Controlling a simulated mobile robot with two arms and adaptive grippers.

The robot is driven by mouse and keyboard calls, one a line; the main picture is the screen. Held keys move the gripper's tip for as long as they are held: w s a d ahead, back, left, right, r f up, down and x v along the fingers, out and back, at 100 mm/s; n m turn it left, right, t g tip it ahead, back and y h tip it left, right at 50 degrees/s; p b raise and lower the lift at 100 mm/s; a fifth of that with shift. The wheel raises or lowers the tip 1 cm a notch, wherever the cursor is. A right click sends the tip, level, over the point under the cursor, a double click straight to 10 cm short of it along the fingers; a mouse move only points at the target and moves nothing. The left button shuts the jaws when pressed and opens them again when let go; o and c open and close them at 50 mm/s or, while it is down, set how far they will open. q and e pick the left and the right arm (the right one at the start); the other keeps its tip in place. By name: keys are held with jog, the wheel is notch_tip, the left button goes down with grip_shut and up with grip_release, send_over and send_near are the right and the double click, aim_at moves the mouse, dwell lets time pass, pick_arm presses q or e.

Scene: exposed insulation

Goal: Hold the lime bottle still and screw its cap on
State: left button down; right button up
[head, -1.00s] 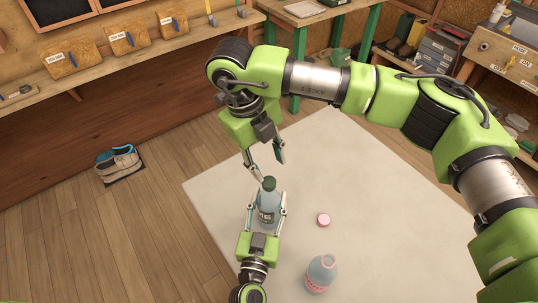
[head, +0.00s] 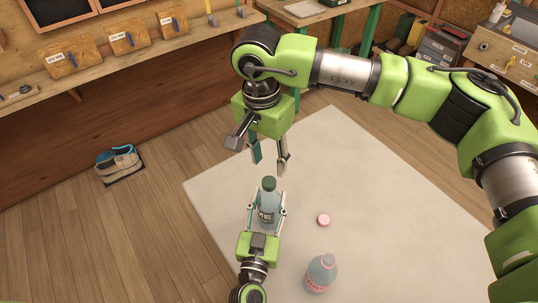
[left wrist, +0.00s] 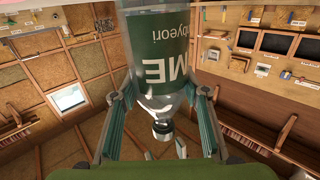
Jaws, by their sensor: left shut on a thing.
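The lime bottle (head: 267,208) stands upright on the pale tabletop, with a dark green cap (head: 269,184) at its top. Its green label, with "ME" readable, fills the upper middle of the left wrist view (left wrist: 165,55). My left gripper (head: 266,212) is shut on the bottle's body, one finger on each side. My right gripper (head: 270,168) hangs just above the cap, fingers apart and empty, pointing down. Whether the cap is fully seated cannot be told.
A pink cap (head: 323,220) lies loose on the table (head: 222,190), right of the lime bottle. A clear bottle with a pink label (head: 320,275) stands near the front. The table's right side is bare.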

aim_at(269, 181)
jog(key=n, duration=0.5)
jog(key=shift+r, duration=0.25)
jog(key=n, duration=0.4)
jog(key=shift+s+r+n+y, duration=0.1)
jog(key=shift+r+n+y, duration=0.1)
jog(key=shift+n+y, duration=0.15)
jog(key=shift+f, duration=4.05)
grip_shut()
